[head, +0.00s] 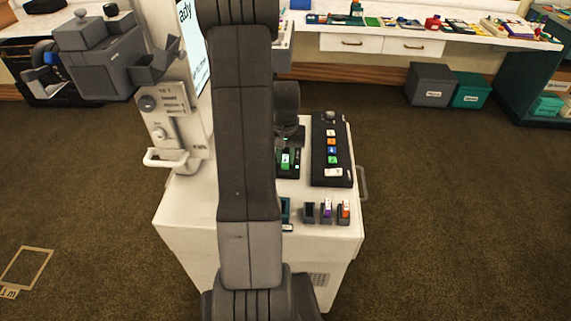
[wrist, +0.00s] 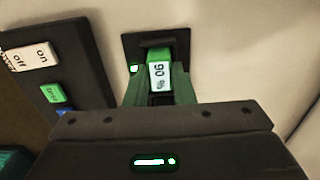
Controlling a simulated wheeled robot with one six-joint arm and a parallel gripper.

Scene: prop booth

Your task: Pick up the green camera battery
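The green camera battery (wrist: 159,70) has a white label with dark figures on its face. It stands in a dark slot (wrist: 128,47) on a pale surface. In the head view a green, white-labelled piece, likely this battery (head: 286,161), shows just right of my arm. My gripper (wrist: 160,90) is right at the battery in the wrist view, with one greenish finger on each side. I see no clear gap between fingers and battery, but cannot tell whether they press on it. In the head view my gripper (head: 289,137) is partly hidden behind my arm.
A black button panel (head: 331,150) lies right beside the slot; it also shows in the wrist view (wrist: 85,75). Small holders with a purple (head: 327,209) and an orange battery (head: 344,210) stand at the cart's (head: 190,215) front. A grey control unit (head: 165,118) rises at left.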

